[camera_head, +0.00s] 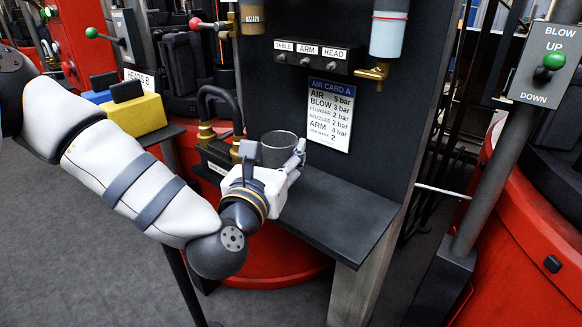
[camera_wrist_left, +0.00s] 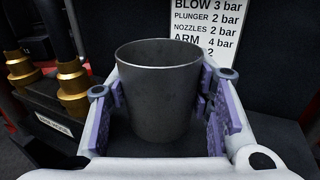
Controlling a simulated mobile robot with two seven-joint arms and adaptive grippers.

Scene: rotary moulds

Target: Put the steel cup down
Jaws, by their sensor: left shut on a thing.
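The steel cup (camera_head: 280,150) is a dark grey, open-topped, tapered cup. It stands upright at the near left of the dark shelf (camera_head: 345,218). My left gripper (camera_head: 270,160) is shut around it, one finger on each side. In the left wrist view the cup (camera_wrist_left: 160,92) sits between the purple finger pads and looks empty at the rim. Its base is hidden by the gripper in the head view, so I cannot tell whether it touches the shelf. My right gripper is not in view.
Brass fittings with black hoses (camera_head: 207,128) stand just left of the cup. The dark panel with the air card (camera_head: 331,115) rises behind it. The shelf to the right is bare. A yellow block (camera_head: 138,114) lies on another ledge at left. A blow lever box (camera_head: 546,66) is at right.

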